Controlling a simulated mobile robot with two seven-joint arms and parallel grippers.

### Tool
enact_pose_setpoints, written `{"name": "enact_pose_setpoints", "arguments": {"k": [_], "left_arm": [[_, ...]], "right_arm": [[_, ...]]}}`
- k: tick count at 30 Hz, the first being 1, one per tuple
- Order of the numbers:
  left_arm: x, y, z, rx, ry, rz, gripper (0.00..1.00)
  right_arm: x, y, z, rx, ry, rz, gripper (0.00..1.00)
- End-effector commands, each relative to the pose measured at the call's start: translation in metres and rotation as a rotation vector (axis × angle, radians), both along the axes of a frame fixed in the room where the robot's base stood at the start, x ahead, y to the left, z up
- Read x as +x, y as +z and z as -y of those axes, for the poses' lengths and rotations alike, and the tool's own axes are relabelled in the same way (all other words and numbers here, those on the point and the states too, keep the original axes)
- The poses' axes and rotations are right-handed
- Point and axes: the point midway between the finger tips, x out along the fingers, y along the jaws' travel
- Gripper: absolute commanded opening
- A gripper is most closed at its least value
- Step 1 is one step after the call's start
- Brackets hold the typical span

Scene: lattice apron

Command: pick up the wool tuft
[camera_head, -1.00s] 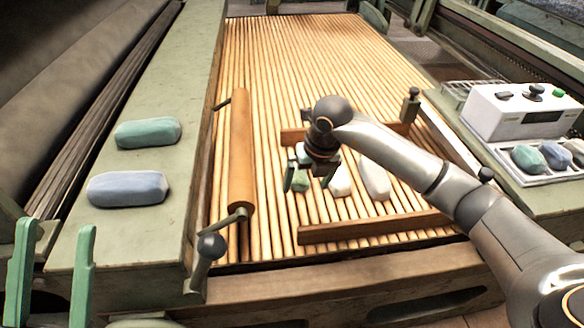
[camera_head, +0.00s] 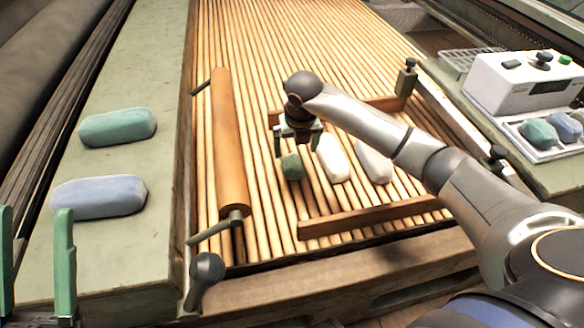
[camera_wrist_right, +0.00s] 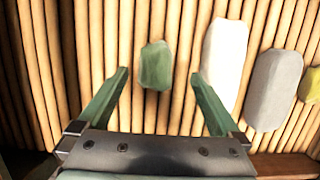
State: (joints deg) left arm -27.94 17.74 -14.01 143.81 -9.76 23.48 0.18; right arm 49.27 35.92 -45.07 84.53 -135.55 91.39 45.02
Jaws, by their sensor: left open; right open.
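A small dark-green wool tuft (camera_head: 291,166) lies on the wooden slats, left of a white piece (camera_head: 333,158) and a grey-white piece (camera_head: 373,161). My right gripper (camera_head: 297,143) is open and empty, over the slats just beyond the green tuft in the head view. In the right wrist view the green tuft (camera_wrist_right: 156,66) shows between and slightly ahead of the open fingertips (camera_wrist_right: 159,77), touching neither. The white piece (camera_wrist_right: 222,62) lies just right of the right finger. My left gripper (camera_head: 35,235) is open and empty at the lower left.
Green and blue bundles (camera_head: 118,127) (camera_head: 98,196) rest on the left ledge. A white scale (camera_head: 525,82) and a tray (camera_head: 562,150) sit at right.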

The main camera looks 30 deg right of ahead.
Motion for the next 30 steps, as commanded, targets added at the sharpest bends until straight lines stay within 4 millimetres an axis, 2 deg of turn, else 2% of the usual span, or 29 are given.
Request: {"name": "enact_pose_setpoints", "arguments": {"k": [10,18,30], "left_arm": [[0.001,-0.027,0.003,0.013,-0.002,-0.008,0.50],[0.001,-0.027,0.004,0.017,-0.002,-0.009,0.50],[0.001,-0.027,0.004,0.013,-0.001,-0.010,0.50]], "right_arm": [[0.006,-0.048,-0.006,0.001,-0.001,-0.003,1.00],[0.008,-0.050,-0.005,0.000,0.001,0.000,1.00],[0.008,-0.050,-0.005,0.000,0.001,0.000,0.56]]}}
